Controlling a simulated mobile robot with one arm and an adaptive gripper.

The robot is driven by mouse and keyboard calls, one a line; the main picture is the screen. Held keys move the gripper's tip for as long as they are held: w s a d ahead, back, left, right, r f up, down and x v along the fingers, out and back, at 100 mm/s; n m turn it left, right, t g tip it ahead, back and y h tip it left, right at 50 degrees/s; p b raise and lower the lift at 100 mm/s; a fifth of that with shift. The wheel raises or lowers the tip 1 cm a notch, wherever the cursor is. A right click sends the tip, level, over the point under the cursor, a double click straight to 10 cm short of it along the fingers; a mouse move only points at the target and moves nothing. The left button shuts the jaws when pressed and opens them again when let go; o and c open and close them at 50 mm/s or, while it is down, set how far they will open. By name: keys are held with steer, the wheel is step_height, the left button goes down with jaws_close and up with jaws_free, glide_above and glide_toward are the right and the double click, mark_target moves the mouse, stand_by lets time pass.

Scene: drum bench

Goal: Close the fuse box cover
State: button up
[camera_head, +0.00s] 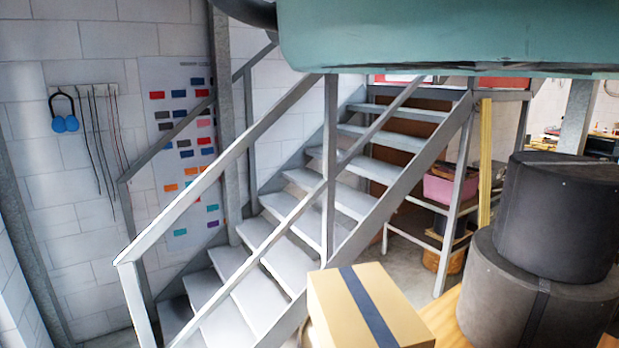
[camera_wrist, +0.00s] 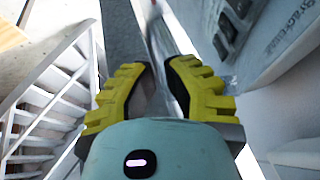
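In the wrist view, my gripper (camera_wrist: 157,64) has two ridged yellow fingers with their tips apart. A shiny, thin grey edge (camera_wrist: 160,40) runs down between the fingers; I cannot tell whether it is the cover's edge or whether either finger touches it. To the right is a pale grey panel (camera_wrist: 278,55), which looks like part of the fuse box, with dark switch-like parts (camera_wrist: 228,28) and lettering partly cut off by the frame. The head view shows neither the fuse box nor my gripper.
A grey metal staircase (camera_head: 285,215) with railings fills the middle of the head view. A cardboard box (camera_head: 332,310) and stacked dark drum cases (camera_head: 556,215) stand at the lower right. Blue ear defenders (camera_head: 65,124) hang on the left wall. Stairs also show left in the wrist view (camera_wrist: 40,110).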

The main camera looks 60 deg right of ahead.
jaws_close()
steer(key=o, duration=0.5)
jaws_free()
steer(key=v, duration=1.2)
